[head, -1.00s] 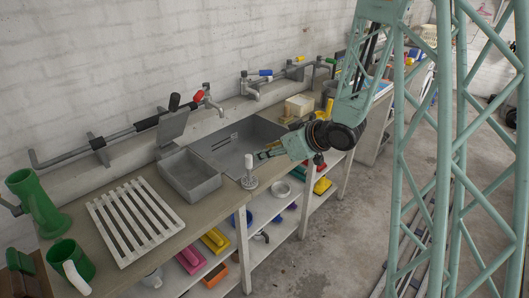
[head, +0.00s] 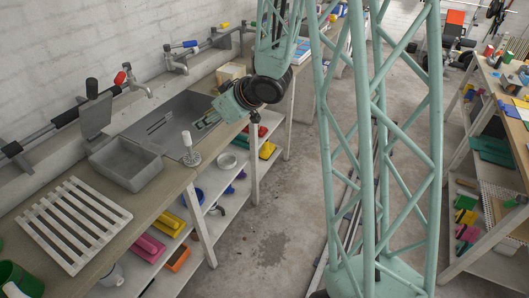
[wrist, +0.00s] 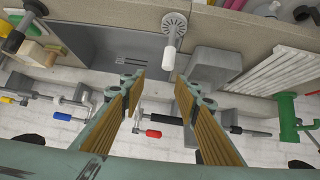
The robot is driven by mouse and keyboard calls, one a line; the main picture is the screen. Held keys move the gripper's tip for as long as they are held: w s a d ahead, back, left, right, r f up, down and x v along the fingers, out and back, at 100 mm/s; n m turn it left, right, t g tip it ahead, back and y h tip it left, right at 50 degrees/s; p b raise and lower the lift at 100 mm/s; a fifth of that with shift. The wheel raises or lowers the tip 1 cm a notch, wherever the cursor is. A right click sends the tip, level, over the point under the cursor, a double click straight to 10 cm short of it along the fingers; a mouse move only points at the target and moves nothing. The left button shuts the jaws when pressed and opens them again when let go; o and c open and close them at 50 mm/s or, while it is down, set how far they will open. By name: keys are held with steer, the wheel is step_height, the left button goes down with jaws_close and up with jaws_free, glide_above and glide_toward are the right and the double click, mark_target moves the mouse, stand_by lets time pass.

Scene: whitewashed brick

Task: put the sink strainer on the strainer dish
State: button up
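The sink strainer (head: 191,150) stands upright on the counter's front edge by the sink, a perforated disc with a white handle. In the wrist view the strainer (wrist: 174,22) is at top centre, ahead of the fingers. My gripper (head: 207,122) is just right of the strainer and apart from it. In the wrist view my gripper (wrist: 160,82) has its fingers spread with nothing between them. A small round whitish dish (head: 227,161) is on the shelf below the counter; I cannot tell whether it is the strainer dish.
The grey sink (head: 165,125) and a grey basin (head: 125,165) lie behind and left of the strainer. A white slatted rack (head: 70,222) is farther left. Taps and bars line the wall. A second bench (head: 500,100) stands at far right, with open floor between.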

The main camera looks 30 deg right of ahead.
steer(key=s+d+r+m+g+h, duration=0.1)
steer(key=s+d+r+m+h, duration=0.15)
steer(key=s+r, duration=0.55)
steer(key=s+d+r+m+g+h, duration=0.1)
steer(key=s+d+r+h, duration=0.2)
steer(key=s+r, duration=0.55)
steer(key=s+a+r+g, duration=0.1)
steer(key=s+a, duration=0.2)
steer(key=s, duration=0.7)
steer(key=s+a+r+m+g+y, duration=0.1)
steer(key=s+a, duration=0.3)
steer(key=s, duration=0.6)
steer(key=s+a+r+m+g, duration=0.1)
steer(key=s+a+r, duration=0.2)
steer(key=s, duration=0.7)
steer(key=shift+s+a, duration=0.2)
steer(key=shift+a, duration=0.35)
steer(key=shift+y, duration=0.25)
step_height(320, 180, down, 5)
steer(key=b, duration=0.5)
steer(key=shift+f, duration=0.1)
